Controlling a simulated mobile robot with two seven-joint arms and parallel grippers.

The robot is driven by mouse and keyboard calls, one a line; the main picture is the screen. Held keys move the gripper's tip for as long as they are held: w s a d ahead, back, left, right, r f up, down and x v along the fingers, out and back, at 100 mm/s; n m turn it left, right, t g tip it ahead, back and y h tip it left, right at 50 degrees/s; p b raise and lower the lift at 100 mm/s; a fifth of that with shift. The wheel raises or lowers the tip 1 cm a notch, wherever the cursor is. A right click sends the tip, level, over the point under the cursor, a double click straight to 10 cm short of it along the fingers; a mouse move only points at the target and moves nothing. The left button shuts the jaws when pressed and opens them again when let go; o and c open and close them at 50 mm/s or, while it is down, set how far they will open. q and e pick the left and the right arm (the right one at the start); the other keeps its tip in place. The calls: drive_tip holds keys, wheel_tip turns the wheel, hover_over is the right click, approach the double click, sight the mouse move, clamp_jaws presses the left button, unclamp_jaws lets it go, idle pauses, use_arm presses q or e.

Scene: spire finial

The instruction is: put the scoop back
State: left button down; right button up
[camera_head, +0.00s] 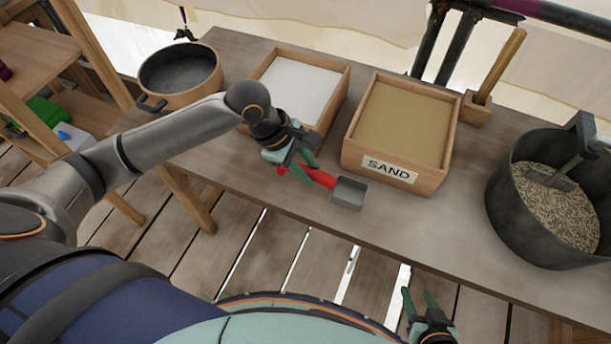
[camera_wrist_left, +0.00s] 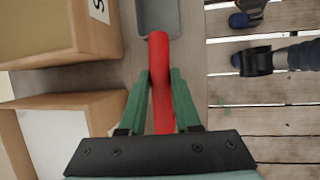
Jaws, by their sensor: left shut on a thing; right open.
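The scoop has a red handle (camera_head: 322,178) and a grey square pan (camera_head: 349,193). It is over the front part of the table, in front of the sand box; I cannot tell whether it touches the tabletop. My left gripper (camera_head: 298,174) is shut on the red handle. In the left wrist view the green fingers of the left gripper (camera_wrist_left: 160,100) stand on both sides of the handle (camera_wrist_left: 160,75), with the grey pan (camera_wrist_left: 158,15) beyond. My right gripper (camera_head: 420,303) is open and empty, off the table's front edge at the bottom.
On the table (camera_head: 290,200) stand a wooden box of sand (camera_head: 402,125) labelled SAND, a box of white material (camera_head: 300,87), a round pan (camera_head: 180,75), a dark bucket of grainy mix (camera_head: 555,200) and a wooden handle in a block (camera_head: 490,80).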

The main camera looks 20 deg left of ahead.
use_arm(q)
drive_tip(key=shift+w+a+f, duration=0.15)
drive_tip(key=shift+a+f, duration=0.1)
drive_tip(key=shift+f, duration=0.1)
wheel_tip(320, 180, down, 3)
drive_tip(key=shift+w+a+f+b, duration=0.1)
drive_tip(key=shift+f+b, duration=0.05)
drive_tip(key=shift+b, duration=0.4)
use_arm(e)
drive_tip(key=shift+w+a+f, duration=0.15)
drive_tip(key=shift+w+a, duration=0.25)
drive_tip(key=shift+a, duration=0.1)
use_arm(q)
drive_tip(key=c, duration=0.6)
unclamp_jaws()
use_arm(e)
drive_tip(key=shift+d, duration=0.2)
drive_tip(key=shift+s, duration=0.1)
use_arm(q)
drive_tip(key=shift+p+v, duration=1.3)
drive_tip(key=shift+v, duration=4.75)
use_arm(e)
drive_tip(key=shift+s+d+r, duration=0.4)
drive_tip(key=shift+d+r, duration=0.2)
